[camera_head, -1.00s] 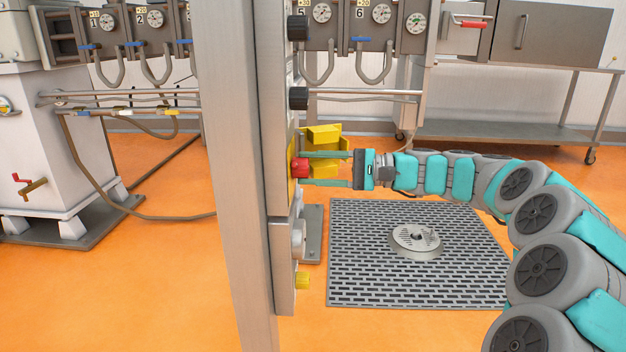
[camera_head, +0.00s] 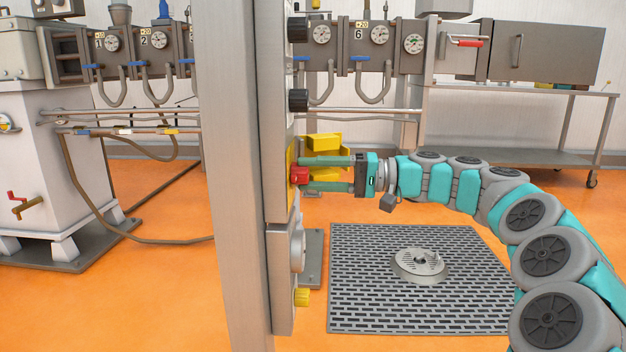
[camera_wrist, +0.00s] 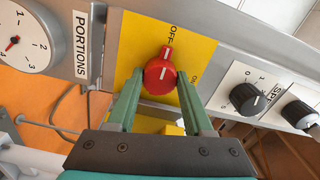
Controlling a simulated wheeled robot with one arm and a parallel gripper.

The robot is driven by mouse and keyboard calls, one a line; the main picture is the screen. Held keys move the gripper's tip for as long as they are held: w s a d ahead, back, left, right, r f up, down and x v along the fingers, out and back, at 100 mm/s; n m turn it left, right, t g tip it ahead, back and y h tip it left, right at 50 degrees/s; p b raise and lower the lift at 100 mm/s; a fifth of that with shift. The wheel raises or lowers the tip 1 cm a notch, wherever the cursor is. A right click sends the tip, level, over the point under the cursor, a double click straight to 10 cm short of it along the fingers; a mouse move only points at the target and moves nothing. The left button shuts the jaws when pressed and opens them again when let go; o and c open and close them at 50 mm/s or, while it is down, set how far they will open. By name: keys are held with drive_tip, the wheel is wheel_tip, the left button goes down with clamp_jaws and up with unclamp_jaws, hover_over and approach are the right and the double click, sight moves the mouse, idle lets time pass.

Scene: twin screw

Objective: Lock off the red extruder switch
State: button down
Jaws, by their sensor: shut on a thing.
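The red extruder switch (camera_wrist: 162,74) is a round knob with a raised handle on a yellow plate (camera_wrist: 135,47) marked OFF and ON. Its white pointer line is toward the OFF word. In the head view the red knob (camera_head: 300,175) sticks out from the panel's right side. My gripper (camera_wrist: 160,82) has its two green fingers on either side of the knob and is shut on it. In the head view my gripper (camera_head: 312,174) reaches the knob from the right.
A yellow box-like holder (camera_head: 324,144) is just behind my fingers. The wrist view shows a PORTIONS dial (camera_wrist: 27,38) and a speed knob (camera_wrist: 247,98). A floor grate (camera_head: 370,290) lies below.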

drive_tip(key=shift+f, duration=0.1)
idle(0.3)
drive_tip(key=shift+c, duration=1.5)
unclamp_jaws()
drive_tip(key=d+p, duration=0.1)
drive_tip(key=d, duration=0.6)
drive_tip(key=shift+s+d, duration=0.2)
drive_tip(key=shift+d, duration=0.2)
